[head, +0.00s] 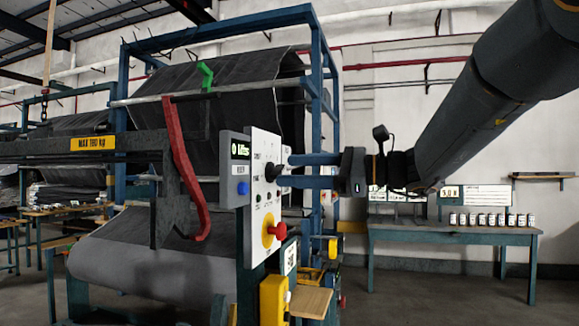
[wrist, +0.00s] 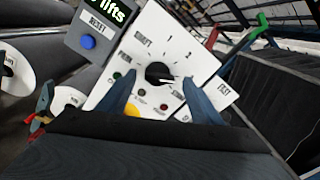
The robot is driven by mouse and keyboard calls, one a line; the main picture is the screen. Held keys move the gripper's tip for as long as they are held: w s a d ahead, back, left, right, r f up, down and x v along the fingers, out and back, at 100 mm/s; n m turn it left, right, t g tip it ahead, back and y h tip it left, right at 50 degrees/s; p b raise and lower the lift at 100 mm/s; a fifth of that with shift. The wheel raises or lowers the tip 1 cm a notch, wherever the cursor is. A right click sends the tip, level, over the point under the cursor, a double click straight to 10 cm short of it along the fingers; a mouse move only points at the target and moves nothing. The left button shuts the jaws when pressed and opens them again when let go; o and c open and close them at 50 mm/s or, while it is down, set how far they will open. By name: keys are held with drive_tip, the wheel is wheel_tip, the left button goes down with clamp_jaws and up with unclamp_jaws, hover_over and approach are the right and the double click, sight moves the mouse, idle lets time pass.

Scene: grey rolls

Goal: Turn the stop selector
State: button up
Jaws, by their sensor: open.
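The stop selector is a black rotary knob (head: 271,171) on a white panel (head: 262,205) with printed position labels around it. In the wrist view the knob (wrist: 158,73) sits in the middle of the tilted panel, with the numbers 1 and 2 above it and TEST to its right. My gripper (head: 284,170) is open in front of the panel. In the wrist view its two blue fingers (wrist: 159,82) stand one on each side of the knob, with gaps. I cannot tell whether the fingertips reach past the knob's face. Which label the knob points at is unclear.
A grey box with a display and blue RESET button (wrist: 88,41) adjoins the panel. A red mushroom button on yellow (head: 275,231) is below the knob. A red curved lever (head: 183,170) and large dark rolls (head: 140,262) are left. A table with jars (head: 450,232) stands right.

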drive_tip(key=shift+x, duration=0.9)
drive_tip(key=c, duration=1.1)
drive_tip(key=shift+o, duration=0.2)
drive_tip(key=shift+f, duration=0.1)
drive_tip(key=shift+n+b, duration=0.4)
drive_tip(key=shift+b, duration=0.2)
drive_tip(key=n+b, duration=0.1)
drive_tip(key=b, duration=0.1)
drive_tip(key=n+b, duration=0.1)
drive_tip(key=b, duration=0.1)
drive_tip(key=shift+f+n+b, duration=0.2)
drive_tip(key=shift+n+b, duration=0.1)
drive_tip(key=n+b, duration=0.2)
drive_tip(key=b, duration=0.1)
drive_tip(key=n+b, duration=0.2)
drive_tip(key=b, duration=0.1)
drive_tip(key=shift+s+r+b, duration=0.1)
drive_tip(key=shift+r+b, duration=0.05)
drive_tip(key=shift+b, duration=0.15)
drive_tip(key=shift+n, duration=0.3)
